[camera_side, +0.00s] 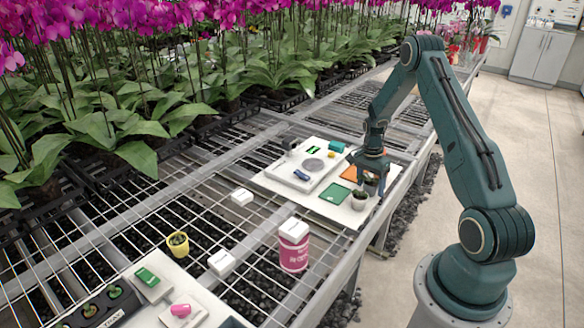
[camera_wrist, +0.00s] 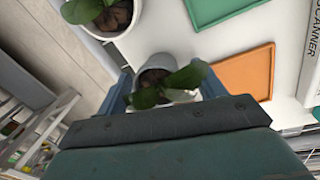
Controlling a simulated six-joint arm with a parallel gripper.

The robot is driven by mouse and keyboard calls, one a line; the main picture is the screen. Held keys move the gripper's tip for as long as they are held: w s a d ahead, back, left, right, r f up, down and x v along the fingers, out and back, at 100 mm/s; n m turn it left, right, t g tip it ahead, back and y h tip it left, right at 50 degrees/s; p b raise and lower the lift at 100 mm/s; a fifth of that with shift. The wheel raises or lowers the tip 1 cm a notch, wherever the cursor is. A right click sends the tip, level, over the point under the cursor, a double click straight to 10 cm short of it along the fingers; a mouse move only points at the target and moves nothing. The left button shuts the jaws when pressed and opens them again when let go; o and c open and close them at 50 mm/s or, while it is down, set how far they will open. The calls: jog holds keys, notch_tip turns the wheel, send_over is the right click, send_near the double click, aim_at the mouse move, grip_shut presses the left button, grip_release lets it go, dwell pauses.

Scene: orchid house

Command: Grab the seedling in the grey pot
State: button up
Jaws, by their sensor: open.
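The seedling (camera_wrist: 150,98) has green leaves and stands in a small grey pot (camera_wrist: 155,66) on a white board. In the wrist view the pot lies between the two blue fingers of my gripper (camera_wrist: 166,74). The gripper is open, and I cannot tell whether either finger touches the pot. The gripper's body hides the near part of the pot. In the side view my gripper (camera_side: 370,168) points down over the board's right part, and the grey pot (camera_side: 371,188) shows partly below it.
A white pot with another seedling (camera_wrist: 105,15) stands close by; it also shows in the side view (camera_side: 359,202). Flat orange (camera_wrist: 245,70) and green (camera_side: 335,193) mats lie beside the pots. A scanner (camera_side: 308,165) occupies the board's left. A pink tub (camera_side: 293,252) stands on the mesh bench.

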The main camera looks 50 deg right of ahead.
aim_at(370, 184)
jog(key=c, duration=1)
jog(key=shift+r, duration=0.15)
notch_tip(370, 184, up, 20)
jog(key=shift+f, duration=0.1)
dwell(0.3)
dwell(0.4)
